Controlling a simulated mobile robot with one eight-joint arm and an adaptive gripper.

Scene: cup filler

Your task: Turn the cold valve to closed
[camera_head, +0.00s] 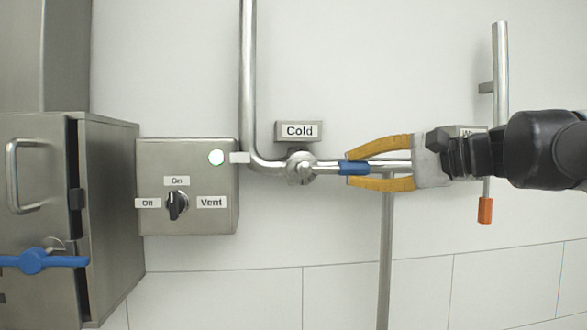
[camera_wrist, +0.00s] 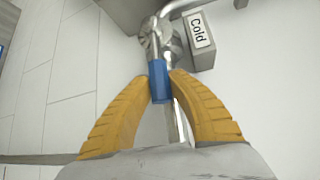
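The cold valve (camera_head: 299,168) is a metal body on a horizontal pipe, below a box labelled "Cold" (camera_head: 299,131). Its lever has a blue grip (camera_head: 353,168) and points right, roughly in line with the pipe. My gripper (camera_head: 347,168) comes from the right with its orange fingers above and below the blue grip. In the wrist view, the fingertips (camera_wrist: 161,78) lie against both sides of the blue grip (camera_wrist: 159,83), and the valve body (camera_wrist: 158,38) shows just beyond. The gripper appears shut on the grip. Part of the lever and pipe is hidden behind the fingers.
A control box (camera_head: 187,187) with an On/Off/Vent knob and a lit green lamp is left of the valve. A steel cabinet (camera_head: 110,205) with a blue latch stands farther left. A vertical pipe (camera_head: 386,260) runs below my gripper. An orange-tipped lever (camera_head: 485,210) hangs at right.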

